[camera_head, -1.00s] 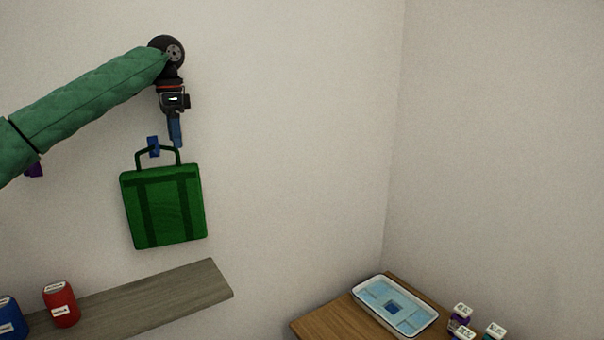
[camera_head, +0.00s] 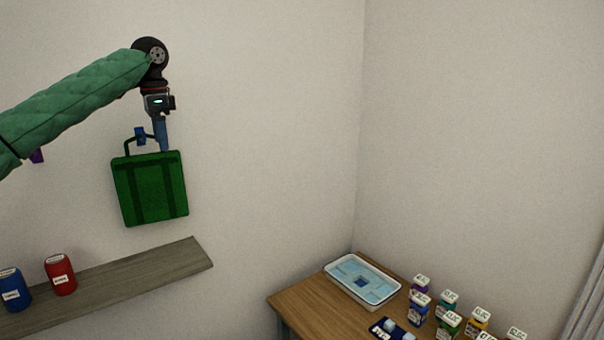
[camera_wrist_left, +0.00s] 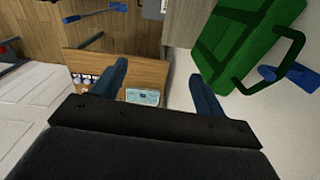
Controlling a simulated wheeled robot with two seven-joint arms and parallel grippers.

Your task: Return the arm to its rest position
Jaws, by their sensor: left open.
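My left arm comes in from the left in the head view. Its left gripper (camera_head: 163,146) points down just in front of the top of a green bag (camera_head: 150,190). The bag hangs by its handle on a blue wall hook (camera_head: 140,135). In the left wrist view the two fingers of the left gripper (camera_wrist_left: 158,75) are spread with nothing between them. There the bag (camera_wrist_left: 235,40) and its handle lie to the right, outside the fingers. Whether a finger touches the bag cannot be told. My right gripper is not in view.
A grey shelf (camera_head: 130,285) below the bag holds a red canister (camera_head: 60,275) and a blue canister (camera_head: 13,290). A wooden table (camera_head: 305,300) at lower right carries a white-rimmed tray (camera_head: 385,299) and several small labelled bottles. The wall right of the gripper is bare.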

